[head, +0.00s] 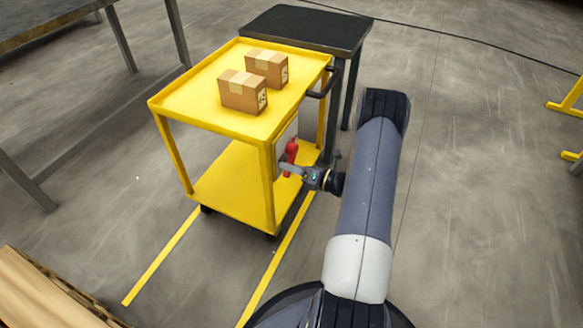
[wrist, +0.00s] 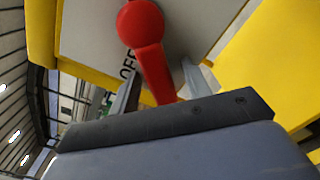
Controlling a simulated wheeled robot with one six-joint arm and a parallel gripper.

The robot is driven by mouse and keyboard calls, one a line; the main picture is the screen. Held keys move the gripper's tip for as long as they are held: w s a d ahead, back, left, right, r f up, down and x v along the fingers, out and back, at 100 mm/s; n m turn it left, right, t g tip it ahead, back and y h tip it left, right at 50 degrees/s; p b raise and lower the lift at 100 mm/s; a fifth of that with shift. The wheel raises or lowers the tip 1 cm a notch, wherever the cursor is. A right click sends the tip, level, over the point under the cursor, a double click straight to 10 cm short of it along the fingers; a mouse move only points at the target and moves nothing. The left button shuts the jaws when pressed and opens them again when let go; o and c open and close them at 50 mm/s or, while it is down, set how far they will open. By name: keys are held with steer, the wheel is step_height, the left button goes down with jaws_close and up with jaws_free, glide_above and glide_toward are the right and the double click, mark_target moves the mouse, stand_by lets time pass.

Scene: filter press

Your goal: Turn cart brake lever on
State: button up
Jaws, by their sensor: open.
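The red brake lever (wrist: 153,68) has a round hub at the top and an arm pointing down toward my gripper in the wrist view. It is mounted on a grey plate (wrist: 90,30) with dark lettering partly hidden beside the lever; "OF" is readable. My gripper (wrist: 160,85) is open, with one finger on each side of the lever arm. I cannot tell whether either finger touches it. In the head view the lever (head: 291,152) shows as a small red part on the side of the yellow cart (head: 170,104), with my gripper (head: 288,168) at it.
Two cardboard boxes (head: 242,92) (head: 266,68) sit on the cart's top tray. A dark table (head: 305,28) stands behind the cart. A wooden pallet or crate (head: 45,290) is at lower left. Yellow floor lines run beside the cart. The floor at right is mostly clear.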

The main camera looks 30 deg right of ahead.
jaws_close()
stand_by(0.3)
